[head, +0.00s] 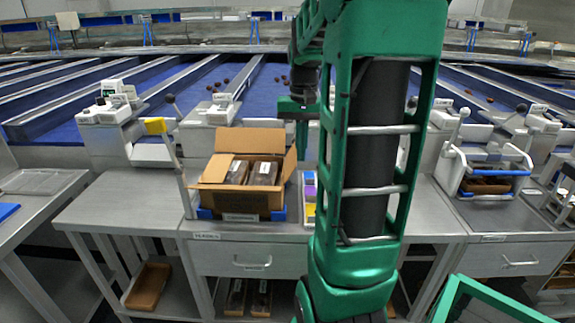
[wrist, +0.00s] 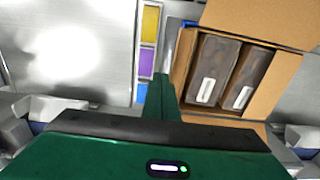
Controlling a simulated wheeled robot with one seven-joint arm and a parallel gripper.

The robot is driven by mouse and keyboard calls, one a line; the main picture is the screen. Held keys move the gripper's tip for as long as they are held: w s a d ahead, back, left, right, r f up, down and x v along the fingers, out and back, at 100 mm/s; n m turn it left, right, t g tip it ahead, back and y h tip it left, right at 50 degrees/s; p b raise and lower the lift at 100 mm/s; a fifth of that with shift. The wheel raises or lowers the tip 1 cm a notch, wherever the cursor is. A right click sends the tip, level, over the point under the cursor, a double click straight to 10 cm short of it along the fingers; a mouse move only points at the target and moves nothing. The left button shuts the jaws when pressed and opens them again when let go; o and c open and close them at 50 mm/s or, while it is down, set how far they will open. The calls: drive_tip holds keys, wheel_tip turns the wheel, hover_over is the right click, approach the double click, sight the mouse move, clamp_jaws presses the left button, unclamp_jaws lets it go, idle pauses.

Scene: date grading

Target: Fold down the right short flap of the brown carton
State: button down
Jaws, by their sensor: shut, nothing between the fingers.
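The brown carton (head: 238,203) stands open on the bench in a blue holder, with two dark packs with white labels inside. Its right short flap (head: 290,163) stands up and leans outward in the head view. In the wrist view the carton (wrist: 182,75) is at the upper right, seen from the opposite side. My gripper (wrist: 162,88) is shut and empty, pointing down just outside the carton's right short side. In the head view it is above and right of the carton, partly hidden by my arm. Contact with the flap cannot be told.
A strip of yellow, purple and blue blocks (wrist: 147,62) lies beside the carton. Bare bench (head: 120,205) is free at left. Blue sorting lanes run behind.

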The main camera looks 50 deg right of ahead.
drive_tip(key=w+a, duration=0.4)
drive_tip(key=w, duration=0.1)
drive_tip(key=shift+r, duration=0.25)
idle(0.5)
drive_tip(key=shift+w+a, duration=0.1)
drive_tip(key=shift+a, duration=0.05)
drive_tip(key=shift+w+a, duration=0.65)
drive_tip(key=shift+w, duration=0.1)
drive_tip(key=shift+f, duration=0.1)
drive_tip(key=shift+f, duration=1.55)
drive_tip(key=shift+r, duration=0.15)
wheel_tip(320, 180, up, 11)
